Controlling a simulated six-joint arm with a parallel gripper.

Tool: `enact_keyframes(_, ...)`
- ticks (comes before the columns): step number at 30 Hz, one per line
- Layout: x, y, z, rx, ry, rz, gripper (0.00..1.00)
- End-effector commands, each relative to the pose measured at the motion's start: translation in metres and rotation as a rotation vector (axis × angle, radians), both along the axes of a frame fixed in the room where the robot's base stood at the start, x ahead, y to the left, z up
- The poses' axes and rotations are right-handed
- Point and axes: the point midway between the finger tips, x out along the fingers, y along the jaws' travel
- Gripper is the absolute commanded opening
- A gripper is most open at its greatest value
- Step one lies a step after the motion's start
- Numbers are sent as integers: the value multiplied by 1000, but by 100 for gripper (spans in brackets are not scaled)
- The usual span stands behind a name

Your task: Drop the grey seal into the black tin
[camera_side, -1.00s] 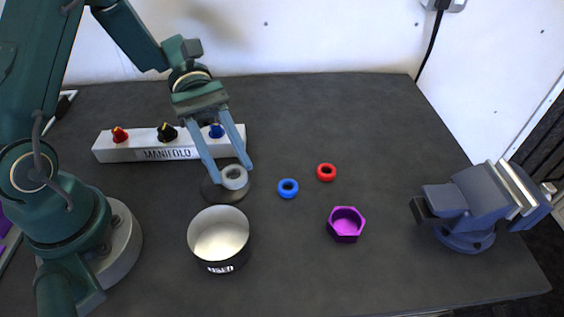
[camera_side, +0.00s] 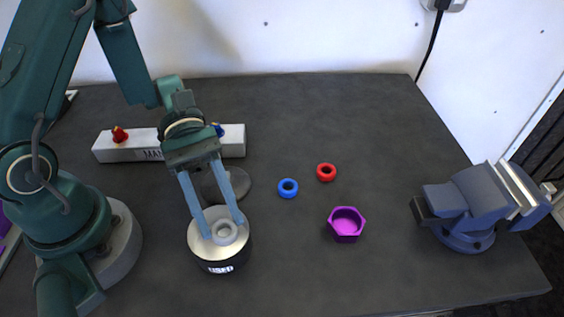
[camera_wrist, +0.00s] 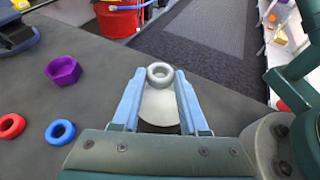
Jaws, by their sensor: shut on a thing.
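The grey seal (camera_side: 224,231) is a small ring held between the fingertips of my gripper (camera_side: 222,228). The black tin (camera_side: 222,263) is a round open tin with a pale inside and a label on its front. In the side view the seal and fingertips appear over the tin's mouth; I cannot tell exactly how high. In the wrist view my gripper (camera_wrist: 159,78) is shut on the seal (camera_wrist: 160,73), with the tin's pale inside (camera_wrist: 160,106) behind it. The fingers hide part of the tin's rim.
A dark round disc (camera_side: 237,187) lies behind the tin. A blue ring (camera_side: 288,188), a red ring (camera_side: 326,172) and a purple hex nut (camera_side: 346,226) lie to the right. A white manifold (camera_side: 128,150) stands behind, and a blue vise (camera_side: 467,205) stands far right. The table's front right is clear.

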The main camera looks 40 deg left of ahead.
Motion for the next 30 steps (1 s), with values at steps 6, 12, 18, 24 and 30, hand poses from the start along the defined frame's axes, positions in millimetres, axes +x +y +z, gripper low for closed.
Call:
enact_keyframes(6,0,0,-8,0,0,0,0)
enact_keyframes(12,0,0,-8,1,0,0,0)
enact_keyframes(18,0,0,-8,1,0,0,78)
enact_keyframes(24,0,0,-8,1,0,0,78)
enact_keyframes(30,7,14,-2,-1,-5,7,78)
